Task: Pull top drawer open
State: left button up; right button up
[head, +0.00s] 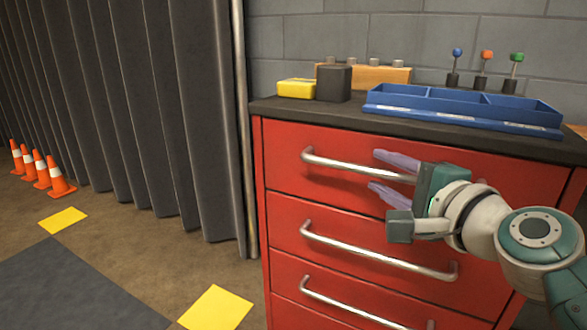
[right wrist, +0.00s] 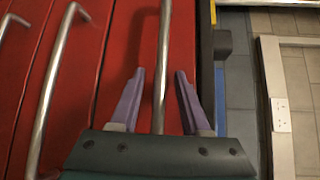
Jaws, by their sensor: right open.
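The red cabinet (head: 285,185) has several drawers with silver bar handles. The top drawer (head: 283,145) looks shut, its front in line with the drawers below. Its handle (head: 335,164) runs across the front, with the right part hidden behind my right gripper. My right gripper (head: 382,172) is open, with one purple finger above the handle and one below. In the right wrist view the top handle (right wrist: 163,60) passes between the open fingertips (right wrist: 159,85), with a gap visible on each side. My left gripper is not in view.
On the dark cabinet top stand a blue tray (head: 430,104), a black box (head: 334,83), a yellow block (head: 296,88) and several coloured-knob tools. Lower handles (head: 370,253) stick out just below my gripper. A grey curtain (head: 150,100) and orange cones (head: 58,178) are at left; floor there is open.

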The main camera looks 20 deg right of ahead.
jog(key=shift+c, duration=0.3)
grip_shut()
dwell(1.0)
